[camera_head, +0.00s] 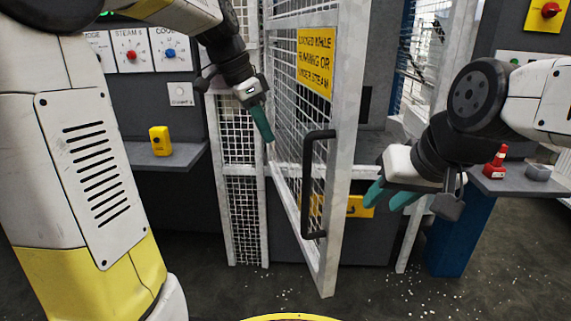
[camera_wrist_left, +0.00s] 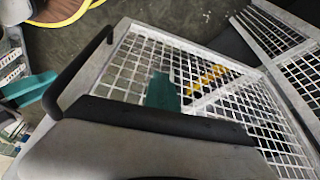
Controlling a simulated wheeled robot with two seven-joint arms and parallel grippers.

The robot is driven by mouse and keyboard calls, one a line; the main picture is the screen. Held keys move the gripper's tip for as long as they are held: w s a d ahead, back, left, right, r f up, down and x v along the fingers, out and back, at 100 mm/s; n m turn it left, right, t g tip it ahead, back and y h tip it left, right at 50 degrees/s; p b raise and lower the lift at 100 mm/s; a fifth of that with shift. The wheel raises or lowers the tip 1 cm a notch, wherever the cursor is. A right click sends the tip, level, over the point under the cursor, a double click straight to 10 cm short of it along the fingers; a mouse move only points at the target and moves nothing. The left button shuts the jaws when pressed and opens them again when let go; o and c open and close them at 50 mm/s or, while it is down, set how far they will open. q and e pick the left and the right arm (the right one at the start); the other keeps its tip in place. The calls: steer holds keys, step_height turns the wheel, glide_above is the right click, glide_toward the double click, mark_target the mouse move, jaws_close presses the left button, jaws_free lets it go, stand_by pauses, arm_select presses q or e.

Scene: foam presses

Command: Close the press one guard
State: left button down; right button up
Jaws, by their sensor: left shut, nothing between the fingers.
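The guard is a white-framed mesh door (camera_head: 341,140) with a yellow sign (camera_head: 316,62) reading that it is locked while running or under steam. It stands swung open, its edge towards me. A black bar handle (camera_head: 308,185) is on it, and the handle also shows in the left wrist view (camera_wrist_left: 78,72). My left gripper (camera_head: 270,139) is shut and empty, left of the handle by the mesh; its teal finger shows against the mesh in the left wrist view (camera_wrist_left: 162,92). Contact cannot be told. My right gripper (camera_head: 384,203) is right of the door, teal fingers apart, seemingly empty.
A fixed mesh panel (camera_head: 240,190) stands left of the door. A shelf with a yellow device (camera_head: 160,141) is at the left, under a control panel (camera_head: 133,57). A bench (camera_head: 515,182) with a red object (camera_head: 495,163) is at the right. The floor in front is speckled.

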arm_select(q)
steer(key=w+d+f+m, duration=0.1)
steer(key=w+d+f, duration=0.2)
steer(key=d+f, duration=0.4)
steer(key=shift+a+x, duration=0.25)
steer(key=shift+x, duration=1.05)
steer(key=shift+w+f, duration=0.1)
